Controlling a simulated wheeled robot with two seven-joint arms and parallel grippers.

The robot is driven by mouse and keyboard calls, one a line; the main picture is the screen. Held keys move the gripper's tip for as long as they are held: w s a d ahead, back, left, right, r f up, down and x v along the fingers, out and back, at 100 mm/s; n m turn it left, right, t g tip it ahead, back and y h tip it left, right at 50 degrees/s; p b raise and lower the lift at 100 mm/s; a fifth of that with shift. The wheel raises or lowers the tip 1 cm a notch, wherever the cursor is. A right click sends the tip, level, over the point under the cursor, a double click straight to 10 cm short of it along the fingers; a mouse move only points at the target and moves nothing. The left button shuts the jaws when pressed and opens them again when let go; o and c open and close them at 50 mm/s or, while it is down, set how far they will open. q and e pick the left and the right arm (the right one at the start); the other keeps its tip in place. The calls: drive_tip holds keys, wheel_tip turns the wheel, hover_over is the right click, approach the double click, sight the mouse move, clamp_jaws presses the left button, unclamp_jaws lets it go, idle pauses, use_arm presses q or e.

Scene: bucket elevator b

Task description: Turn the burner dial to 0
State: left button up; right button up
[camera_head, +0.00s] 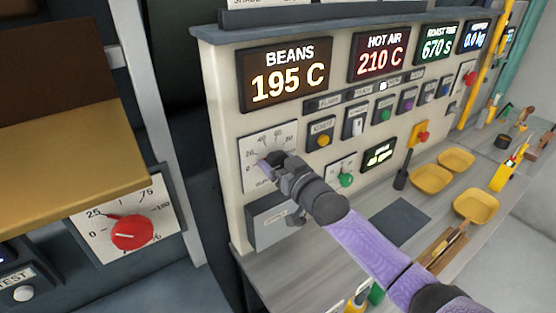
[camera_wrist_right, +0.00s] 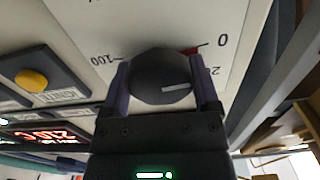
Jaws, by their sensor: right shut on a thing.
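The burner dial (camera_wrist_right: 160,78) is a dark round knob with a short white mark on a white scale plate (camera_wrist_right: 160,22). In the wrist view the 0, part of a 20 and the 100 show around it. My right gripper (camera_wrist_right: 165,90) is shut on the knob, one purple finger on each side. In the head view my right gripper (camera_head: 272,163) covers the knob, with the scale plate (camera_head: 248,145) around it.
A separate red dial (camera_head: 132,233) sits on a machine at the left, below a yellow ledge (camera_head: 70,160). Buttons, switches and displays fill the panel right of my gripper. Yellow trays (camera_head: 430,179) stand on the counter. A grey box (camera_head: 268,222) is below the plate.

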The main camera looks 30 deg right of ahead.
drive_tip(key=shift+n, duration=0.5)
drive_tip(key=o, duration=1.1)
drive_tip(key=s+d+p, duration=0.1)
drive_tip(key=s, duration=0.8)
drive_tip(key=shift+s+d, duration=0.15)
drive_tip(key=shift+s, duration=0.25)
drive_tip(key=shift+f, duration=0.1)
